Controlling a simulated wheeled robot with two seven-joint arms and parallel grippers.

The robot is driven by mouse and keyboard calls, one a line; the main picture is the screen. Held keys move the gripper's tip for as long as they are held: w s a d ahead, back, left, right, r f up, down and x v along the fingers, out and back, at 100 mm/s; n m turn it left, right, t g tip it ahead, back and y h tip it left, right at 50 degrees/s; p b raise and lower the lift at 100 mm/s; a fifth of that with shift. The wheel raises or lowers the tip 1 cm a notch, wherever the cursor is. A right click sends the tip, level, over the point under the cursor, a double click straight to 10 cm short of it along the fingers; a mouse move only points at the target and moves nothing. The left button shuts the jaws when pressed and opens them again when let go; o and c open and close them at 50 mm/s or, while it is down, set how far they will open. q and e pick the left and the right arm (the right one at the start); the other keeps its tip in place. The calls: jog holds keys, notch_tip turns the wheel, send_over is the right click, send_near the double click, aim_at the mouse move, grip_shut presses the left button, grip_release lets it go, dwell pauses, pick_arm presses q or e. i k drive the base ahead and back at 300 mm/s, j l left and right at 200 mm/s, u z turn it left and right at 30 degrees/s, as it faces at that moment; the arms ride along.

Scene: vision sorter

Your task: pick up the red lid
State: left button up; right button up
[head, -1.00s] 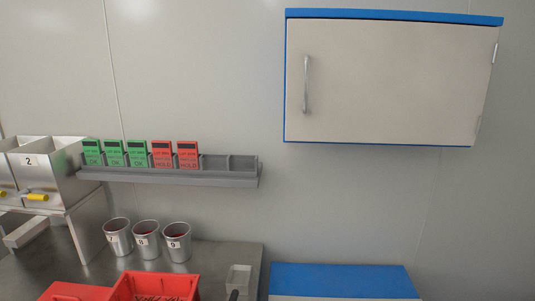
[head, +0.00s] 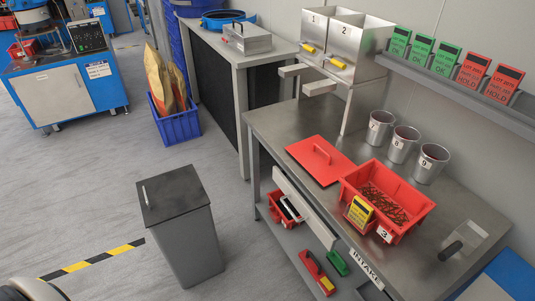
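The red lid (head: 320,160) lies flat on the steel table, with a raised handle bar on its top. It is just left of a red bin (head: 412,201) that holds small brownish-red parts and carries a label "3" and a yellow tag (head: 359,212). Nothing covers the lid. Neither of my grippers can be made out in the head view.
Three metal cups (head: 403,145) stand behind the bin on the steel table (head: 276,123). A clear block (head: 470,236) and a dark-handled tool (head: 450,250) are at the right. Hoppers (head: 345,45) stand at the back. A grey waste bin (head: 180,226) stands on open floor.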

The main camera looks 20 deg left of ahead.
aim_at(325, 163)
jog(key=u, duration=0.3)
jog(key=i+j+z, duration=0.75)
jog(key=j+z, duration=0.15)
jog(key=j, duration=0.2)
